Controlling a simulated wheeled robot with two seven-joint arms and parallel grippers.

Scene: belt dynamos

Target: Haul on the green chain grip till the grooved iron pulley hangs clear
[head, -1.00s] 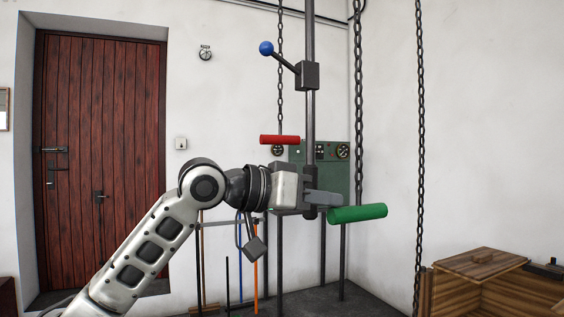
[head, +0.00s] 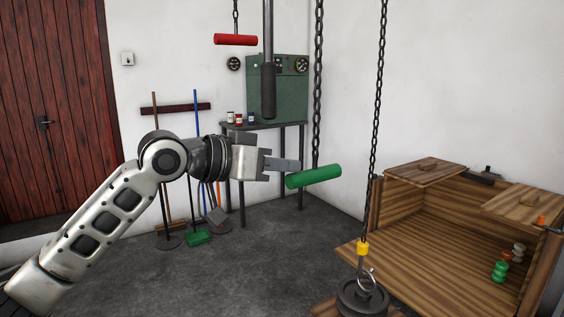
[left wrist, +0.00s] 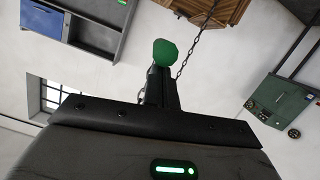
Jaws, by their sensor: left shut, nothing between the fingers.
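The green chain grip (head: 313,176) is a bar hanging at the lower end of a dark chain in the head view. My left gripper (head: 296,166) is shut and empty, its fingertips close to the grip's left part; I cannot tell whether they touch. In the left wrist view, the green grip (left wrist: 165,52) shows just beyond the shut fingertips (left wrist: 161,76). The grooved iron pulley (head: 362,299) is at the bottom edge of the head view, under a hook and yellow collar on another chain. Its lower part is cut off. My right gripper is not in view.
A red grip (head: 236,40) hangs at upper left, beside a dark vertical bar (head: 268,75). A green machine box (head: 280,88) stands on a table behind. An open wooden crate (head: 440,238) is at right, near the pulley. Brooms lean on the back wall.

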